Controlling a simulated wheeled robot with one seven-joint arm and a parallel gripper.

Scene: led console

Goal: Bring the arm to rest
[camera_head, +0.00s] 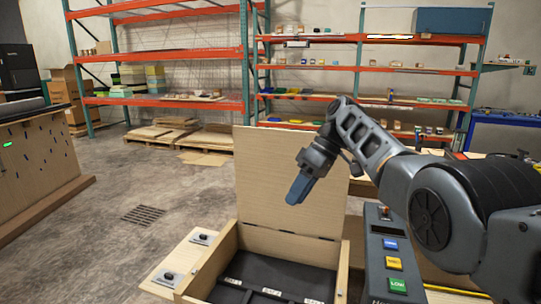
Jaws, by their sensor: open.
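My gripper (299,188) hangs at the end of my bent arm, in front of the raised wooden lid. It points down and left, above the open wooden box (207,262), and touches nothing that I can see. Its fingers show edge-on as one blue-grey shape, with nothing held between them. The console (377,262) stands just right of the box, with a blue, a yellow and a green button on its face.
The upright lid (262,165) stands behind the box. Its dark inside has several labelled compartments. A side board with two dark knobs (203,237) sits left of the box. Orange shelving (170,55) lines the back wall. A wooden counter (40,175) is at far left. The floor between is clear.

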